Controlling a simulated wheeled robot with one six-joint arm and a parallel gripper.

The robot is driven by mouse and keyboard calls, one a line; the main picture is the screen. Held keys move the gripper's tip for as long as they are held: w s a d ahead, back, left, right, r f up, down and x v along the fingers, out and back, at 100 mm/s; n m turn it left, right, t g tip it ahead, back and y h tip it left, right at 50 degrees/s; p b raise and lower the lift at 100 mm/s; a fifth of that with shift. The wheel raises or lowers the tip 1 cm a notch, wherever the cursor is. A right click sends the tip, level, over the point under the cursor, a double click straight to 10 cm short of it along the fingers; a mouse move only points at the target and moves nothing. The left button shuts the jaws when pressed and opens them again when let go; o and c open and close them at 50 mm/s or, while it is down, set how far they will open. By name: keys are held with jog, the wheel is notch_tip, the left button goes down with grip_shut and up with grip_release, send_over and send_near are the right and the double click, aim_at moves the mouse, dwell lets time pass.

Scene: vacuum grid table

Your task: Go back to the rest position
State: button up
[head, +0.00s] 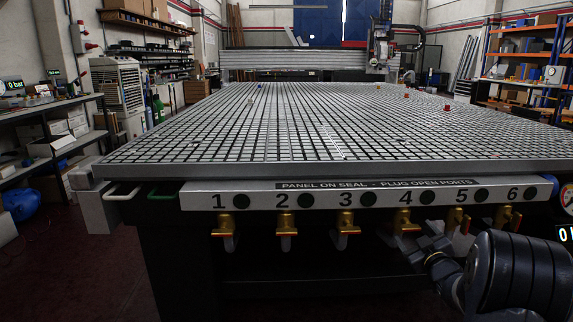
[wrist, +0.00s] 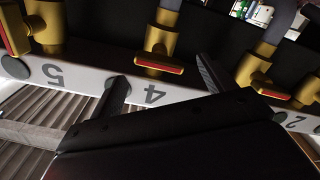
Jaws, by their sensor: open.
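My gripper (head: 412,243) is at the front of the table, just below the brass valve marked 4 (head: 405,218). In the wrist view, which is upside down, my gripper (wrist: 160,70) has its two dark fingers apart. The number 4 and a brass valve with a red-edged handle (wrist: 160,66) show between and beyond the fingers. I see nothing held. I cannot tell whether a finger touches the valve. My arm comes in from the lower right of the head view.
A numbered panel (head: 255,195) runs along the table's front edge, with brass valves below it; valve 3 (head: 346,219) is left of my gripper and valve 5 (head: 459,218) right. The grid table top (head: 250,130) holds a few small coloured pieces.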

jog(key=s+p, duration=0.2)
jog(key=s, duration=0.5)
jog(key=shift+s+r+m+g, duration=0.2)
jog(key=shift+r+m+g, duration=0.1)
jog(key=shift+r, duration=0.1)
jog(key=shift+d+h, duration=0.1)
jog(key=shift+h, duration=0.2)
